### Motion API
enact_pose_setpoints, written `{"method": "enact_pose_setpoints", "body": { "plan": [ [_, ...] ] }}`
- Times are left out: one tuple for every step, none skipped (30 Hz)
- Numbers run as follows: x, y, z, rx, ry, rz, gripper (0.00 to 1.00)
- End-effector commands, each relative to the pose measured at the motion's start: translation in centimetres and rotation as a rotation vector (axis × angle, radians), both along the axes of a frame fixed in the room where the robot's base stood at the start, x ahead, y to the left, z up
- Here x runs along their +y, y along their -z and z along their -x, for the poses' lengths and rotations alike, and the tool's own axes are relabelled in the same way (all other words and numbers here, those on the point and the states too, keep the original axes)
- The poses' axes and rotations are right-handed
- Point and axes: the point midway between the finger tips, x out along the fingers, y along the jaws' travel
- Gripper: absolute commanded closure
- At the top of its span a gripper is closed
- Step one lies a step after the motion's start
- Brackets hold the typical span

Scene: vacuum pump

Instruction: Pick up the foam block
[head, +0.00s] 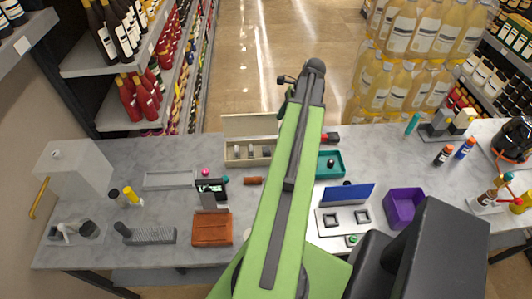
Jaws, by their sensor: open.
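I cannot single out the foam block with certainty. An orange-brown block-like thing (212,229) lies near the front of the grey marble table, left of my arm, but its material is too small to tell. A purple open box (404,208) stands on the right part of the table. My green arm reaches up across the middle of the view and hides part of the table. My gripper's fingers do not show.
A compartmented box (249,151) stands at the table's back, with a teal tray (329,164) right of it. A blue-backed white panel (346,210) stands right of my arm. A white box-shaped machine (75,170) is at far left. Bottles (393,85) stand beyond the table.

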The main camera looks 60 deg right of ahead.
Motion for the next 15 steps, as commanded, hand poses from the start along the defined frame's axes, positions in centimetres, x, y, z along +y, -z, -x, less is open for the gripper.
{"method": "enact_pose_setpoints", "body": {
  "plan": [
    [0.0, 0.8, 0.0, 0.000, 0.002, 0.000, 0.44],
    [0.1, 1.2, 0.0, 0.000, 0.004, 0.001, 0.44],
    [0.1, 1.9, -0.1, 0.000, 0.004, 0.000, 0.44],
    [0.2, 2.5, -0.2, -0.001, 0.006, 0.001, 0.44],
    [0.3, 3.1, -0.4, 0.000, 0.007, 0.000, 0.44],
    [0.5, 4.0, -0.6, 0.000, 0.008, 0.000, 0.44],
    [0.6, 4.6, -0.7, 0.000, 0.008, 0.000, 0.44],
    [0.7, 5.3, -0.9, 0.000, 0.009, 0.001, 0.44],
    [0.9, 6.1, -1.1, 0.000, 0.009, 0.001, 0.44],
    [1.0, 6.8, -1.3, 0.000, 0.009, 0.001, 0.44],
    [1.1, 7.4, -1.5, 0.000, 0.009, 0.001, 0.44],
    [1.3, 8.2, -1.7, 0.000, 0.010, 0.000, 0.44],
    [1.5, 8.8, -1.9, 0.000, 0.010, 0.000, 0.44],
    [1.6, 9.4, -2.2, 0.000, 0.010, 0.000, 0.44],
    [1.8, 10.1, -2.4, 0.000, 0.011, 0.000, 0.44]
  ]
}}
